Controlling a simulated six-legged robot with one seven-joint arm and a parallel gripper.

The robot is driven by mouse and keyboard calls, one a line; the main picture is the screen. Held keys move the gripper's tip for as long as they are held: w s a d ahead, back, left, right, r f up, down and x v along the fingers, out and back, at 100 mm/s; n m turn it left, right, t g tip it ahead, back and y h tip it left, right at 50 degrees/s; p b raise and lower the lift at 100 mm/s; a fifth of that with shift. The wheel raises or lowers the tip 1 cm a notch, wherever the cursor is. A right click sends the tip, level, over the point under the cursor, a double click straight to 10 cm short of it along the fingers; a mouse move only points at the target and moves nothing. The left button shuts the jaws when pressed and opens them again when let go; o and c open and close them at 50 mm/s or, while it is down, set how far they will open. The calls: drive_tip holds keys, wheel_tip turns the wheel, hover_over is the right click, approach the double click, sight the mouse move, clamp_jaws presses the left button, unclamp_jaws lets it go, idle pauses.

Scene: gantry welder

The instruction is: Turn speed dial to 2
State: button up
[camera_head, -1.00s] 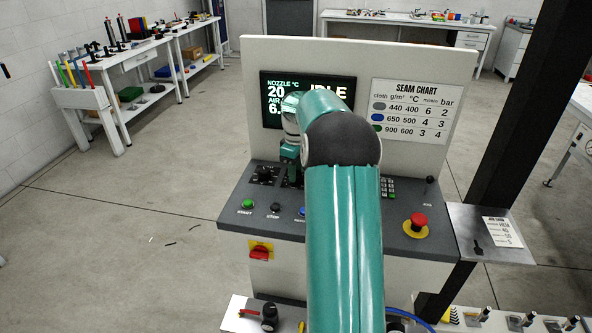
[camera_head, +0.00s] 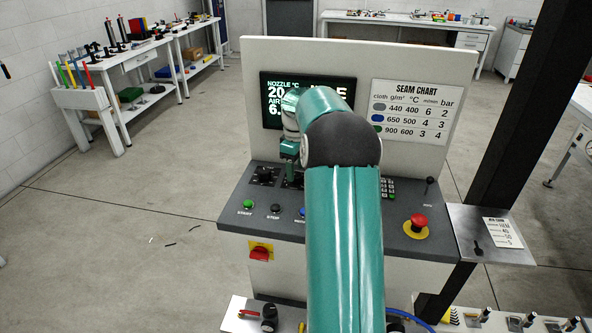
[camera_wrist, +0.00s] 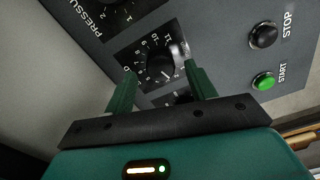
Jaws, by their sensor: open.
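A black round dial (camera_wrist: 161,68) with a ring of white numbers, 10 and 11 among them, sits between the fingers of my open gripper (camera_wrist: 160,78) in the wrist view. Its label is mostly covered by a finger, so I cannot read it fully. I cannot tell whether the fingers touch the knob. A thin white mark shows on the knob's lower right side. In the head view my gripper (camera_head: 289,150) is over the left part of the control panel (camera_head: 235,205), and my arm hides much of the dial row.
Another dial, by lettering starting "PRESSU", is cut off at the wrist view's top left. The green START button (camera_wrist: 263,80) and black STOP button (camera_wrist: 264,36) are to the right. A red emergency button (camera_head: 418,220), seam chart (camera_head: 416,111) and display (camera_head: 275,100) also show.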

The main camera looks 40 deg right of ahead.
sight(296, 174)
wheel_tip(296, 174, up, 13)
drive_tip(key=shift+f, duration=0.15)
idle(0.5)
drive_tip(key=s+a+r+m+t, duration=0.1)
drive_tip(key=s+a+r, duration=0.15)
drive_tip(key=a, duration=0.55)
drive_tip(key=s+a+r+t+h, duration=0.1)
drive_tip(key=s+a+r, duration=0.15)
drive_tip(key=a, duration=0.55)
drive_tip(key=s+a+r+m+t, duration=0.1)
drive_tip(key=s+a, duration=0.2)
drive_tip(key=a, duration=0.5)
drive_tip(key=s+a+f+m+t, duration=0.1)
drive_tip(key=s+a+f, duration=0.3)
drive_tip(key=s+a, duration=0.2)
drive_tip(key=s+a+f+m+t+y, duration=0.1)
drive_tip(key=s+a+f, duration=0.3)
drive_tip(key=s, duration=0.7)
drive_tip(key=a, duration=0.2)
drive_tip(key=shift+a+m+t, duration=0.3)
drive_tip(key=shift+a, duration=0.05)
